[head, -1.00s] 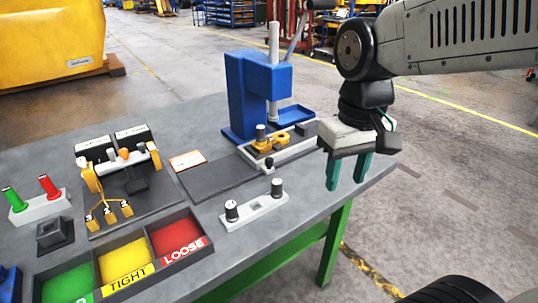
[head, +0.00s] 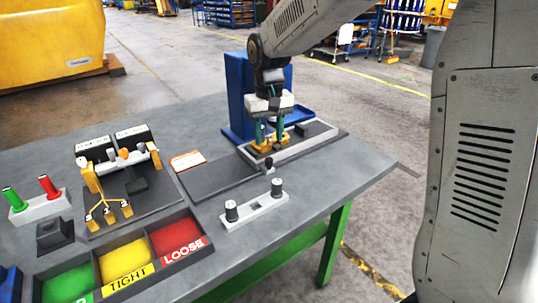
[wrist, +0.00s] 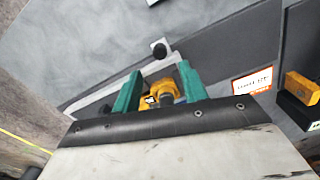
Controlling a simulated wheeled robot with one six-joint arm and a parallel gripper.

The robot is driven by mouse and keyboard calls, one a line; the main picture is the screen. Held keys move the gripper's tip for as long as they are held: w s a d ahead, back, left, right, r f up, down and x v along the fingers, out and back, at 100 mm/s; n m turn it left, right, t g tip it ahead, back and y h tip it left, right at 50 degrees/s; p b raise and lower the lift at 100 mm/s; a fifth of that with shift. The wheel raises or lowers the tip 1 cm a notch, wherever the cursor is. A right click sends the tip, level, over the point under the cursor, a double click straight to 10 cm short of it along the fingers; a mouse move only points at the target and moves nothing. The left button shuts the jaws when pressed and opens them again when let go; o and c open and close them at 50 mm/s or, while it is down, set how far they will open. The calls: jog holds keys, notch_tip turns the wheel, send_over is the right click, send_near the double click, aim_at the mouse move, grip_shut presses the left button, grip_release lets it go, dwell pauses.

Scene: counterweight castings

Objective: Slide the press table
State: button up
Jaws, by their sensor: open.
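The press table (head: 308,142) is a light grey sliding plate on a dark base, in front of the blue press (head: 237,95). It carries a yellow fixture (head: 265,146) with a grey post, and a black knob (head: 268,163) is at its near end. My gripper (head: 270,142) is lowered over the fixture, with teal fingers open on either side of it. In the wrist view the yellow fixture (wrist: 165,88) shows between the two fingers, and the knob (wrist: 159,49) lies beyond them. I cannot tell whether the fingers touch the fixture.
A grey holder with two black-capped plugs (head: 254,209) stands at the table's front. A sorting tray (head: 145,285) with green, yellow and red bins is at front left. A stand with yellow parts (head: 120,180) is at left. The dark plate left of the slide is clear.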

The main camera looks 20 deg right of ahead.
aim_at(269, 159)
notch_tip(269, 159, down, 7)
dwell(0.3)
